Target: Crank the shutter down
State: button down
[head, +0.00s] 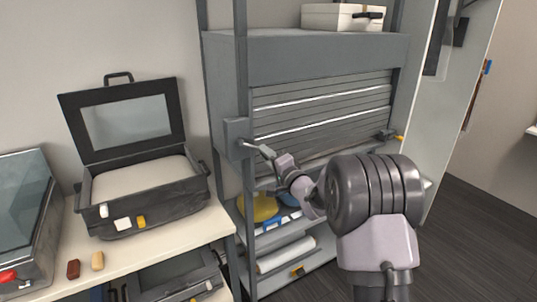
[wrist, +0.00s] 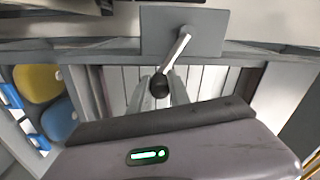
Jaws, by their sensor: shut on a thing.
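The grey slatted shutter (head: 325,100) hangs part way down the front of the rack, with the lower shelves open beneath it. The crank's grey box (head: 237,137) is on the rack's left post; the box also shows in the wrist view (wrist: 205,30). A metal crank arm (wrist: 178,50) runs from the box to a dark round knob (wrist: 160,84). My gripper (head: 268,155) is at the crank's free end, shut on the knob, with a finger on either side of it in the wrist view. My arm hides part of the shutter's lower edge.
A yellow item (head: 258,206) and a white roll (head: 286,254) lie on the lower shelves. A white box (head: 335,17) stands on top of the rack. An open black case (head: 150,205) sits on the table at left. Dark floor (head: 480,215) is clear at right.

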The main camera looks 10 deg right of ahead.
jog(key=shift+s+a+f+m+b, duration=0.1)
jog(key=shift+a+f+m+b, duration=0.25)
jog(key=shift+m, duration=0.4)
jog(key=shift+s+a+f+m+b, duration=0.1)
jog(key=shift+a+f+m+b, duration=0.15)
jog(key=shift+f+m, duration=0.35)
jog(key=shift+r+m, duration=0.15)
jog(key=shift+m, duration=0.1)
jog(key=c, duration=1.2)
grip_release()
jog(key=shift+c, duration=0.2)
jog(key=shift+d, duration=0.1)
jog(key=p+v, duration=0.2)
jog(key=v, duration=1.5)
jog(key=shift+s+p, duration=0.2)
jog(key=shift+p, duration=0.1)
